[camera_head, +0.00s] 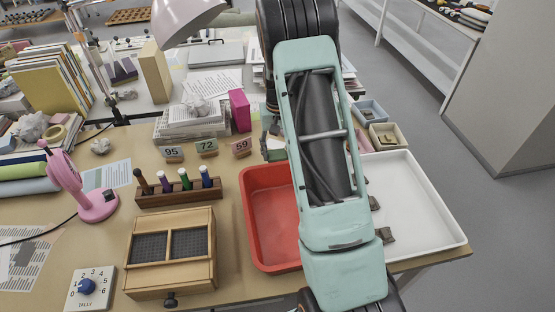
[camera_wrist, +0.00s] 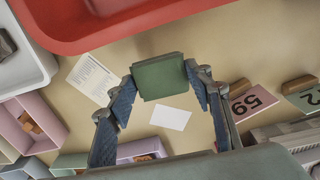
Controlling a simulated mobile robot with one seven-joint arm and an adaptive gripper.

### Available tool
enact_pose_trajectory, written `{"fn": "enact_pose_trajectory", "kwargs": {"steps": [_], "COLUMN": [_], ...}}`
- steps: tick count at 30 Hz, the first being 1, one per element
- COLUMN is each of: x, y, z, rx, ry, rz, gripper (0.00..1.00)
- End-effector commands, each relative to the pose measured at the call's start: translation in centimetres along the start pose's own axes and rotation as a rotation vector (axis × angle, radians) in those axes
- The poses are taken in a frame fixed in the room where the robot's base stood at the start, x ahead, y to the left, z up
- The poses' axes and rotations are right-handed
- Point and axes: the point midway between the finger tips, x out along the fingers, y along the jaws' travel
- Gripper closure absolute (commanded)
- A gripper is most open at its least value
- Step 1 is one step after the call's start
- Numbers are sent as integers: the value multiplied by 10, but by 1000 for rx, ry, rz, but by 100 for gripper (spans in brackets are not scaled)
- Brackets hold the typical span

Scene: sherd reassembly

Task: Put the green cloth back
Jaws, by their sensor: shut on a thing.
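My gripper (camera_wrist: 165,84) is shut on a green block-like thing (camera_wrist: 158,72) with flat faces, held between the two fingertips in the wrist view. It looks like a stiff, book-like piece and may be the green cloth. It appears to be above the tan table (camera_wrist: 215,55), but its height is hard to tell. In the head view my arm hides most of the gripper, just behind the red tray (camera_head: 268,205). At the far left of the table lie cloth-like rolls, one yellow-green (camera_head: 22,167) and one blue-grey (camera_head: 25,187).
A white tray (camera_head: 440,225) with dark sherds stands right of the red tray. Small bins (camera_head: 388,135) stand behind it. A pink upright box (camera_head: 240,110) and number tags (camera_head: 206,147) stand left of the gripper. A white card (camera_wrist: 170,117) lies below it.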

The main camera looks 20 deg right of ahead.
Motion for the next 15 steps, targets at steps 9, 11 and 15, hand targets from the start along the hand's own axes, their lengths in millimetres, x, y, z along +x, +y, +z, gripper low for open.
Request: {"fn": "enact_pose_trajectory", "kwargs": {"steps": [9,11,15], "x": [36,36,36], "y": [0,0,0], "z": [1,1,1], "rx": [1,1,0], "ry": [-2,-1,-1], "rz": [0,0,0], "gripper": [72,72,72]}}
